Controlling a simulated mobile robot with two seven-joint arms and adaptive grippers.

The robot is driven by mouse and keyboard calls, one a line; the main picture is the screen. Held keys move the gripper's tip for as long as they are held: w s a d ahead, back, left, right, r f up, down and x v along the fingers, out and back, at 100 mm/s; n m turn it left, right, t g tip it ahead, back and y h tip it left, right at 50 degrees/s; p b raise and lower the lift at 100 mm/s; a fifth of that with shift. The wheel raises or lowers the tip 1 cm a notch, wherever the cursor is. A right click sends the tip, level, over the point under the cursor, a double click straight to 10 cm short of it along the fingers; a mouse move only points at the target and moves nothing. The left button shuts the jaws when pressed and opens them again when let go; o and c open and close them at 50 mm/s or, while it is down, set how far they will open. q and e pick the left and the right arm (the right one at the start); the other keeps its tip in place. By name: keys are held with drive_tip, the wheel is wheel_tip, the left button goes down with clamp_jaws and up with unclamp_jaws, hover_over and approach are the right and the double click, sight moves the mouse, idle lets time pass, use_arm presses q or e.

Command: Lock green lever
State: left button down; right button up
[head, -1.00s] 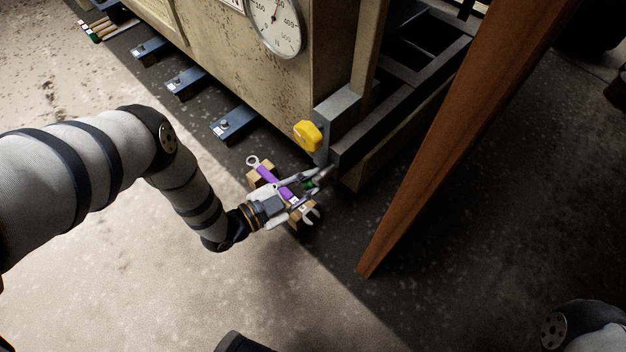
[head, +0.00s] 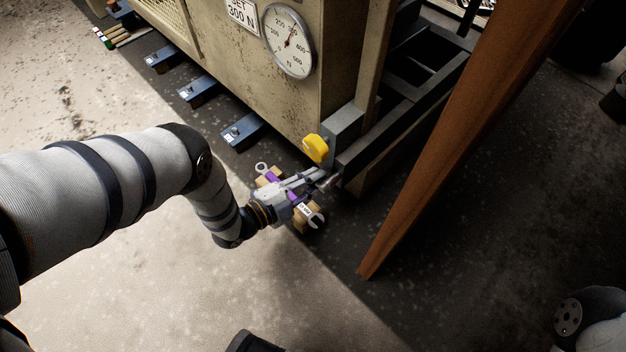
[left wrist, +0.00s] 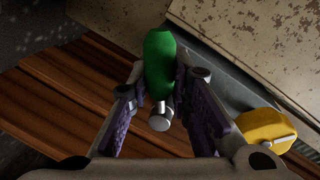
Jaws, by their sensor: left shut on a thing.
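The green lever (left wrist: 160,63) shows in the left wrist view as a rounded green grip on a short metal pin, between the two purple-padded fingers. My left gripper (left wrist: 161,95) is shut on it. In the head view, my left gripper (head: 326,179) is low by the compressor's front corner, just below a yellow knob (head: 316,149). The lever is hidden behind the fingers there. The yellow knob also shows right of the fingers in the left wrist view (left wrist: 264,130). My right gripper is not in view.
A wrench (head: 263,168) with a purple handle lies on wooden blocks beneath my left gripper. The beige compressor (head: 225,62) with a round gauge (head: 288,40) stands behind. A brown wooden beam (head: 440,165) slants down at right. Lit floor (head: 150,290) is open in front.

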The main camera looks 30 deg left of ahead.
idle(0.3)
use_arm(q)
drive_tip(key=c, duration=1.4)
unclamp_jaws()
drive_tip(key=shift+c, duration=0.2)
drive_tip(key=v, duration=1.2)
drive_tip(key=shift+s, duration=0.1)
